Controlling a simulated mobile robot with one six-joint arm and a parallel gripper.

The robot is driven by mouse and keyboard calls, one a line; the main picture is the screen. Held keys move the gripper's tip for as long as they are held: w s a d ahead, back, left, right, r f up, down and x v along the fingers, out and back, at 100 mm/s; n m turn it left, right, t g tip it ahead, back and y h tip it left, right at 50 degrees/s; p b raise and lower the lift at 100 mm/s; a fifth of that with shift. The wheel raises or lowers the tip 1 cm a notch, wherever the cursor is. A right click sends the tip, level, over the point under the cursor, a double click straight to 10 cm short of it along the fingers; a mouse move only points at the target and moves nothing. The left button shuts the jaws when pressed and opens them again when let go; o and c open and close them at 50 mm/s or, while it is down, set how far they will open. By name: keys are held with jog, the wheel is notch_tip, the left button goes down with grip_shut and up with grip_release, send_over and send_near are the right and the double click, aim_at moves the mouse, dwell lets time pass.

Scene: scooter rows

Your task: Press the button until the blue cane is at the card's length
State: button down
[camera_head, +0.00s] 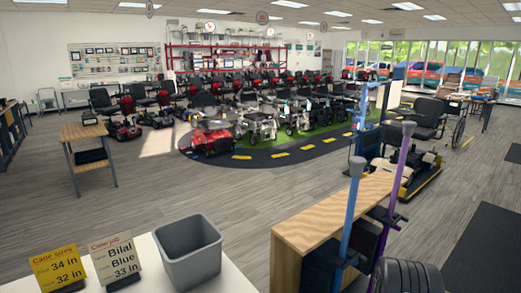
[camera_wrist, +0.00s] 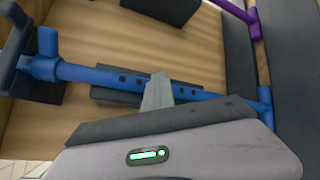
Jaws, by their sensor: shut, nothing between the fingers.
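The blue cane (camera_head: 351,210) stands upright at the wooden stand (camera_head: 290,245), its grey tip up. In the wrist view the blue cane (camera_wrist: 95,74) crosses the picture, with a row of dark holes along its tube. My gripper (camera_wrist: 158,80) is shut and empty, its grey fingers over the tube beside the holes. I cannot tell whether they touch it. No button shows clearly; the fingers cover part of the tube. A white card (camera_head: 115,262) reads "Color job, Bilal, Blue, 33 in". A yellow card (camera_head: 57,268) lists 34 in and 32 in.
A purple cane (camera_head: 396,185) stands just right of the blue one and also shows in the wrist view (camera_wrist: 236,10). A grey bin (camera_head: 190,250) stands beside the cards on a white table. Scooters stand in rows behind; the floor between is open.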

jog(key=shift+w+a+r, duration=0.2)
jog(key=shift+w, duration=0.05)
dwell(0.4)
jog(key=shift+s+d+f, duration=0.1)
jog(key=shift+s+d, duration=0.25)
jog(key=shift+s, duration=0.25)
jog(key=s+d, duration=0.4)
jog(key=s, duration=0.1)
dwell(1.5)
